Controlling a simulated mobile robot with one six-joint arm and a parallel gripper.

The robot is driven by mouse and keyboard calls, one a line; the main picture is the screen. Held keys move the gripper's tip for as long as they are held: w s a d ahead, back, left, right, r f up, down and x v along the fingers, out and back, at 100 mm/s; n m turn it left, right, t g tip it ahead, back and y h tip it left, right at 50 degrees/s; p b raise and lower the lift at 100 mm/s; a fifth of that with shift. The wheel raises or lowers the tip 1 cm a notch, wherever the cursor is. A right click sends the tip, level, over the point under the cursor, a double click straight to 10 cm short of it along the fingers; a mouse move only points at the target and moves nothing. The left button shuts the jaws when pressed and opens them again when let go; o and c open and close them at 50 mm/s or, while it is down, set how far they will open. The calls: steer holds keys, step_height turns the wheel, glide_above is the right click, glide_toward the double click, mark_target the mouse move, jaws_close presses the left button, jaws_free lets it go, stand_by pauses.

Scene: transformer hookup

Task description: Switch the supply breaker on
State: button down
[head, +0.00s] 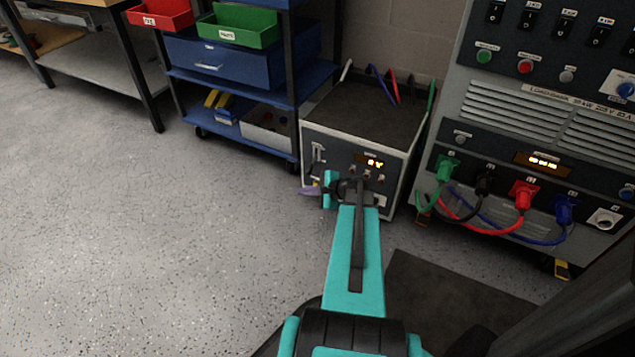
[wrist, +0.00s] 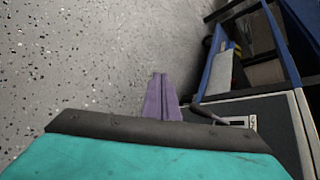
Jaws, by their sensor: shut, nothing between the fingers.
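The supply (head: 345,172) is a light grey box with a dark top, standing on the floor near the middle of the head view. A small upright slot with a pale handle, which looks like the breaker (head: 318,153), sits at the left of its front panel. Whether its lever is up or down is too small to tell. My gripper (head: 308,191) has purple fingers, closed together and empty. They point left, in front of the panel's lower left. In the wrist view the fingers (wrist: 160,95) show clear floor beyond them, apart from the panel fitting (wrist: 238,122) at right.
A blue shelf cart (head: 238,68) stands left of the supply. The load cabinet (head: 545,150) with coloured plugs and cables stands at right. A dark mat (head: 440,300) lies in front. Open floor (head: 150,240) spreads at left.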

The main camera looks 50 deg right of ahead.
mark_target(312, 164)
steer(key=s+d+r+m+t+h+b, duration=0.1)
steer(key=s+d+m+h+b, duration=0.2)
steer(key=d, duration=0.8)
steer(key=shift+s+d+r+m+t, duration=0.3)
steer(key=shift+s+m+t, duration=0.1)
steer(key=shift+s+m, duration=0.15)
steer(key=shift+f, duration=0.1)
steer(key=b+x, duration=0.3)
steer(key=x, duration=0.7)
steer(key=shift+b, duration=0.4)
